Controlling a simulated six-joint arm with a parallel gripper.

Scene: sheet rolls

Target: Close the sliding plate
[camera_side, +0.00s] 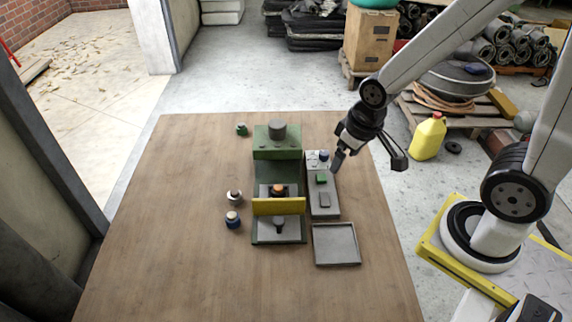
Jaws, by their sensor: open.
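A green machine (277,140) with a grey knob on top stands in the middle of the wooden table. A yellow plate (279,206) stands upright across its front, with an orange-topped part (277,190) just behind it. A grey bed with a dark peg (279,228) lies in front of the plate. I cannot tell how far the plate has slid. A grey control box (323,190) with a green button stands to the right of the machine. My gripper (366,158) is open and empty, above the table to the right of the machine, its lower finger near the box's far end.
A shallow grey tray (336,244) lies in front of the box. The left and front of the table (170,250) are clear.

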